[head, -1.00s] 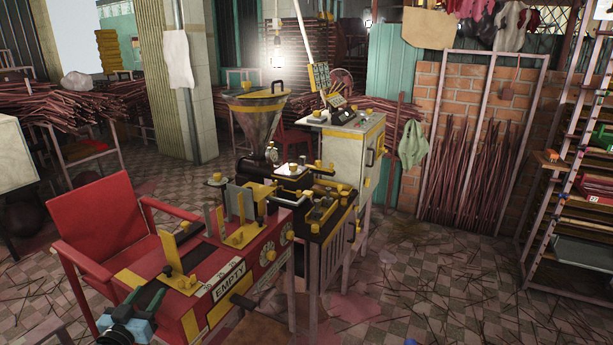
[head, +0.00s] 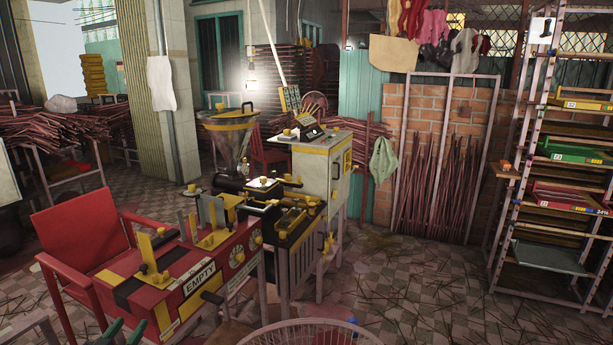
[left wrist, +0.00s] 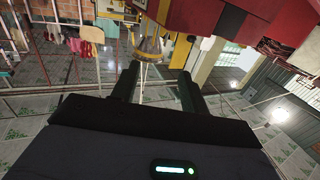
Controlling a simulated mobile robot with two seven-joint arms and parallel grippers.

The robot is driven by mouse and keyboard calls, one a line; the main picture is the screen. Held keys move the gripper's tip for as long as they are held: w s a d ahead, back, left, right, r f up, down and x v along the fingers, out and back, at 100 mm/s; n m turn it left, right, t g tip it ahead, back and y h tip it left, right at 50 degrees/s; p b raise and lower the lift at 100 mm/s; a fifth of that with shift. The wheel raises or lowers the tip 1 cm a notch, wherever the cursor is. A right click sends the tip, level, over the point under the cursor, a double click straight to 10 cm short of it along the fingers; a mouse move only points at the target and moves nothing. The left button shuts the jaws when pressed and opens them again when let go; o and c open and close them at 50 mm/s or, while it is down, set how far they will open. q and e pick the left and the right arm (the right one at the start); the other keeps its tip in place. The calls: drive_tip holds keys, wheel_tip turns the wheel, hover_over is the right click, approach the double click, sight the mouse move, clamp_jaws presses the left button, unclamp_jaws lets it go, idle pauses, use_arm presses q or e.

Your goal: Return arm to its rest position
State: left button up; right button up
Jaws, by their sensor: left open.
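My left gripper (head: 126,332) shows only as dark green fingertips at the bottom left edge of the head view, in front of the red extruder machine (head: 205,262). In the left wrist view my left gripper (left wrist: 158,82) has its two dark fingers spread apart with nothing between them. That view looks upside down, with a red surface (left wrist: 230,25) at the upper right, apart from the fingers. The rest of my left arm is out of the head view. My right gripper is not in view.
A red chair (head: 82,238) stands left of the machine, and a white cabinet (head: 312,172) stands behind it. A round wire guard or basket (head: 295,332) is at the bottom edge. A shelf rack (head: 515,190) stands at the right. The tiled floor (head: 410,290) between is mostly open, with scattered sticks.

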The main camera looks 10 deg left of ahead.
use_arm(q)
drive_tip(key=s+d+f+m+g+h, duration=0.2)
drive_tip(key=s+d+f+g, duration=0.1)
drive_tip(key=s+d+f, duration=0.6)
drive_tip(key=s+d+f+g, duration=0.2)
drive_tip(key=s+d, duration=0.4)
drive_tip(key=s, duration=0.3)
drive_tip(key=s+d+f+g+h+p, duration=0.1)
drive_tip(key=s+d+f, duration=0.3)
drive_tip(key=s, duration=0.5)
drive_tip(key=s+d+f+m+g+p, duration=0.1)
drive_tip(key=s+d+f+g, duration=0.2)
drive_tip(key=s+d, duration=0.5)
drive_tip(key=shift+s+d+f+h, duration=0.25)
drive_tip(key=shift+s+f+h, duration=0.15)
drive_tip(key=shift+s, duration=0.25)
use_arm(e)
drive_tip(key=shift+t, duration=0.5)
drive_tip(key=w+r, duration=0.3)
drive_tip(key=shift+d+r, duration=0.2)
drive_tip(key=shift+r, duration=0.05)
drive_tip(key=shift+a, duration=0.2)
use_arm(q)
drive_tip(key=shift+o, duration=0.2)
